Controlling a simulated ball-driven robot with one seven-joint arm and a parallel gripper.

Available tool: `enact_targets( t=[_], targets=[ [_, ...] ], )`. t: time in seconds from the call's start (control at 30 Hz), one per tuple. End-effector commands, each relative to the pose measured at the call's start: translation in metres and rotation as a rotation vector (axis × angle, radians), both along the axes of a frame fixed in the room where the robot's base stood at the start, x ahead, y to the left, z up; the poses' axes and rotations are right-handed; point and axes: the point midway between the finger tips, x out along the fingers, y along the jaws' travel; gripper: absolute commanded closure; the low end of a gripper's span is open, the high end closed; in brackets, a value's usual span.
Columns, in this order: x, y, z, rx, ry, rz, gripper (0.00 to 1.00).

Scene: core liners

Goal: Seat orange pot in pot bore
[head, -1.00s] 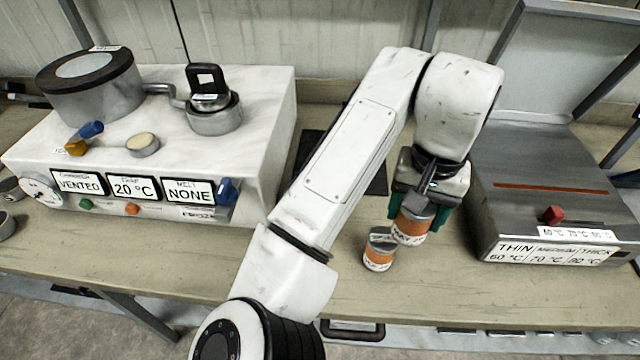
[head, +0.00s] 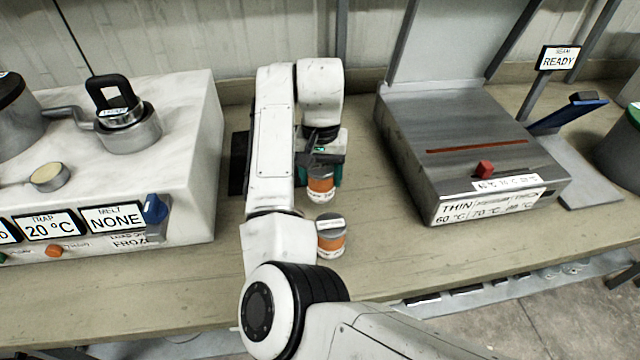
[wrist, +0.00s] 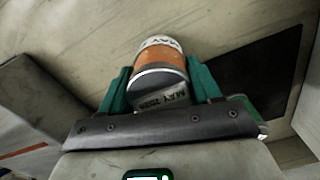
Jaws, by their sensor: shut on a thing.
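My gripper (head: 320,172) is shut on a grey pot with an orange band (head: 321,188) and holds it above the bench. In the wrist view, the teal fingers of my gripper (wrist: 160,80) grip its sides, and the pot (wrist: 158,52) shows a "MAY" label on its band and another on its end. A second orange-banded pot (head: 331,238) stands upright on the bench, nearer the front edge and apart from the held one. I cannot tell which opening is the pot bore; a grey cup-like holder (head: 128,132) on the white unit has a black-handled piece in it.
The white unit (head: 180,110) with "20 °C" and "NONE" displays stands at left. A dark grey hinged-lid box (head: 450,140) stands at right. A black mat (head: 238,165) lies behind my arm. Bench (head: 385,225) is clear between my gripper and the box.

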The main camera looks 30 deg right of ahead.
Motion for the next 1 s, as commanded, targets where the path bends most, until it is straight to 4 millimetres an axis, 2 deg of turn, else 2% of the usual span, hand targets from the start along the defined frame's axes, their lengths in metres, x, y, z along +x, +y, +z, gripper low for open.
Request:
enact_targets(
  t=[0.3,0.7,0.73,1.0],
  targets=[
    [0.005,0.0,-0.034,0.001,-0.001,0.0,0.78],
    [0.004,0.0,-0.039,-0.001,-0.001,0.0,0.78],
    [0.004,0.0,-0.039,0.001,-0.001,0.0,0.35],
    [0.004,0.0,-0.039,0.001,-0.001,0.0,0.12]
  ],
)
